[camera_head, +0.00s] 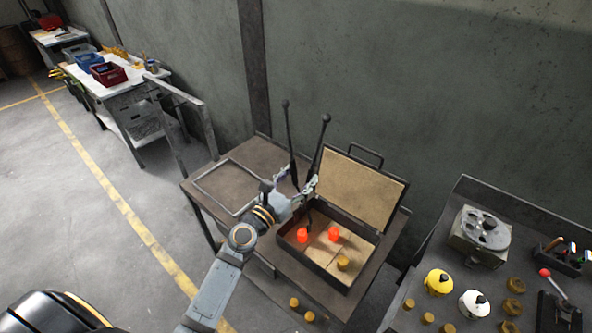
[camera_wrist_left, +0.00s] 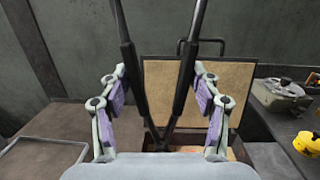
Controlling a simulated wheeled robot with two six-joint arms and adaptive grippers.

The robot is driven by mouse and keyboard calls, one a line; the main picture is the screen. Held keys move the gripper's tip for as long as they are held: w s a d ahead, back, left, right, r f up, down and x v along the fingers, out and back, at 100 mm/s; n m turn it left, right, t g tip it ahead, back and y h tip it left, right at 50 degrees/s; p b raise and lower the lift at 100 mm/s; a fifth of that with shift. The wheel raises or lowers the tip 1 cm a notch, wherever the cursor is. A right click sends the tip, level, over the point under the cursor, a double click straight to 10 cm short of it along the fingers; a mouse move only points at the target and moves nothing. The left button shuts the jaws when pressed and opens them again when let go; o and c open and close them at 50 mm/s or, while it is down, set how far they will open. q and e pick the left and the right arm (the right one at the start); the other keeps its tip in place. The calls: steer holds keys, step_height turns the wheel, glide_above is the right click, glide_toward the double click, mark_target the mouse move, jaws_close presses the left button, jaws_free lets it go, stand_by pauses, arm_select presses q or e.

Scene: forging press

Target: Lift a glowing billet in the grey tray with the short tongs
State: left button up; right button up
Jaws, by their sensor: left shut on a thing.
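The short tongs (camera_head: 290,146) are dark, with two long handles pointing up. My left gripper (camera_head: 300,193) is shut on them over the left part of an open dark box (camera_head: 325,277); the wrist view shows its fingers (camera_wrist_left: 160,108) on both sides of the handles. The tongs' lower ends reach down into the box; their tips are not clear. Two glowing orange-red billets, a left one (camera_head: 302,236) and a right one (camera_head: 333,233), stand on the box's tan floor. A grey-rimmed tray (camera_head: 205,203) lies flat and empty, left of the gripper. My right gripper is not in view.
The box's lid (camera_head: 362,188) stands open at the back. A bench at right holds a yellow pot (camera_head: 438,282), a white pot (camera_head: 474,304) and a grey machine (camera_head: 480,236).

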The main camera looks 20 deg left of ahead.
arm_select(q)
steer(key=w+n+y+p, duration=0.1)
steer(key=w+f+y+p, duration=0.1)
steer(key=y, duration=0.1)
steer(key=shift+d+f+n+p, duration=0.15)
steer(key=shift+d+n+p, duration=0.2)
steer(key=shift+d+n, duration=0.05)
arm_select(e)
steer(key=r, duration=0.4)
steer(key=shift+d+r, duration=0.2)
arm_select(q)
steer(key=shift+s, duration=0.1)
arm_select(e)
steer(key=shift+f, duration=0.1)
arm_select(q)
steer(key=shift+s+f+b, duration=0.1)
steer(key=shift+s+b, duration=0.05)
steer(key=shift+b, duration=0.35)
steer(key=s+b, duration=0.1)
steer(key=b, duration=0.2)
steer(key=shift+s+a+t, duration=0.1)
steer(key=shift+s+t, duration=0.1)
steer(key=shift+t, duration=0.1)
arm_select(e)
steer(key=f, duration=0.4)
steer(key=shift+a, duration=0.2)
